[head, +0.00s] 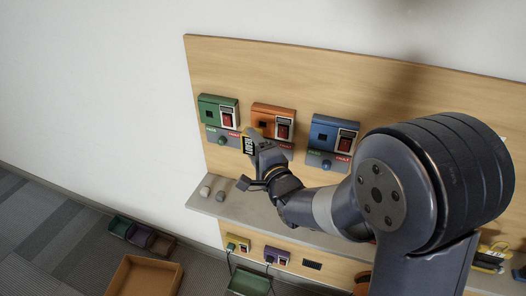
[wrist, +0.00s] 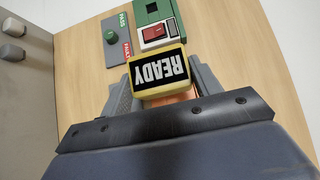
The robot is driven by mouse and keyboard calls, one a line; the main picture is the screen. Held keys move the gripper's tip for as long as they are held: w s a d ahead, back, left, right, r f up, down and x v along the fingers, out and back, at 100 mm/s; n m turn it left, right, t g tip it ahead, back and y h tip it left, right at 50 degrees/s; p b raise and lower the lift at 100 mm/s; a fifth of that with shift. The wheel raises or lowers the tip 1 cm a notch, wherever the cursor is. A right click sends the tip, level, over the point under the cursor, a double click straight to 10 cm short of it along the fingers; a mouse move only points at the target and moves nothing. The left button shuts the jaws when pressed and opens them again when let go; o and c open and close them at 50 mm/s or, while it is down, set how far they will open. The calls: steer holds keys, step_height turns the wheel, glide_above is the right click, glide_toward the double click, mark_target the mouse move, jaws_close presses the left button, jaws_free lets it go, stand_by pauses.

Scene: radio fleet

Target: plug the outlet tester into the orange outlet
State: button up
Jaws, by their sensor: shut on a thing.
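The outlet tester (head: 249,146) has a yellow rim and a black face reading READY. It also shows in the wrist view (wrist: 160,74), with the text upside down. My gripper (head: 262,151) is shut on it, one finger on each side in the wrist view (wrist: 165,88). The orange outlet (head: 273,122) is the middle of three wall units in the head view, with a dark socket and a red switch. The tester is in front of its lower left part. An orange patch shows below the tester in the wrist view. The tester's prongs are hidden.
The green outlet (head: 219,111) is to the left, and it shows in the wrist view (wrist: 152,22). The blue outlet (head: 334,133) is to the right. A shelf (head: 207,206) with small grey knobs runs below. Yellow (head: 238,243) and purple (head: 277,257) units are lower.

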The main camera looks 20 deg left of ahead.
steer(key=shift+w+d+f+b, duration=0.1)
steer(key=shift+b, duration=0.4)
steer(key=shift+w+d, duration=0.15)
steer(key=shift+w, duration=2.1)
steer(key=shift+b, duration=0.8)
steer(key=shift+w+d, duration=0.1)
steer(key=shift+w, duration=0.55)
stand_by(0.7)
steer(key=o, duration=1)
steer(key=shift+o, duration=0.2)
steer(key=b+v, duration=0.2)
steer(key=v, duration=0.8)
steer(key=shift+s+d, duration=0.2)
steer(key=shift+d, duration=0.1)
